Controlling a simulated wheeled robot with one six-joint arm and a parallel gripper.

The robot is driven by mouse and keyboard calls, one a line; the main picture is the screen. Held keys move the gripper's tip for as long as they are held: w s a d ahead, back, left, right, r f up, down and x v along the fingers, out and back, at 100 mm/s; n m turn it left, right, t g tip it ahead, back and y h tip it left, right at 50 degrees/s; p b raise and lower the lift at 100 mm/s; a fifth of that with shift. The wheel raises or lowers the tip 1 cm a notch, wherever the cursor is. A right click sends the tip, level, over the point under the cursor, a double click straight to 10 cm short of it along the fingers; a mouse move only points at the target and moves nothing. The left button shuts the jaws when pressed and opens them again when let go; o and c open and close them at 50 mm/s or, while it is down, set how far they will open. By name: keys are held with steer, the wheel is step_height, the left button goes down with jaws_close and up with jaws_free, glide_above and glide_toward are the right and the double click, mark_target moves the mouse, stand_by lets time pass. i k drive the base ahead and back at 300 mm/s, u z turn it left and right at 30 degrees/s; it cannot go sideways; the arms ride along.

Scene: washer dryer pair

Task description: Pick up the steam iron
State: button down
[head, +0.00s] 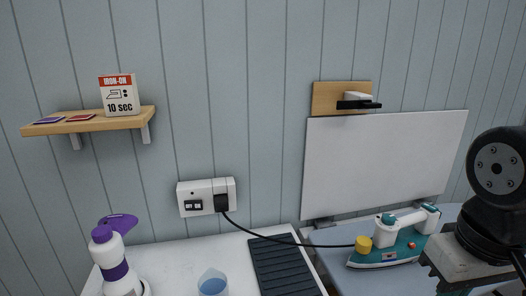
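The steam iron (400,243) is teal and white and sits on a grey-blue surface (345,271) at the lower right in the head view. A yellow part (363,244) is at its left end, where a black cord (285,242) meets it. The cord runs left to a plug (221,203) in a wall socket. My gripper (447,284) is at the lower right edge, to the right of and in front of the iron. No contact with the iron shows. Its fingers are partly cut off by the frame, so I cannot tell whether it is open.
A white panel (380,160) stands behind the iron, below a wooden wall block (331,97). A black ribbed mat (283,268), a blue-filled cup (212,284) and a purple-and-white spray bottle (119,283) are to the left. A wall shelf (90,124) holds a sign (119,95).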

mark_target(390, 248)
steer(key=k, duration=1.3)
steer(key=z, duration=0.15)
steer(key=i, duration=0.65)
steer(key=z, duration=0.8)
steer(key=i, duration=0.35)
steer(key=z, duration=0.25)
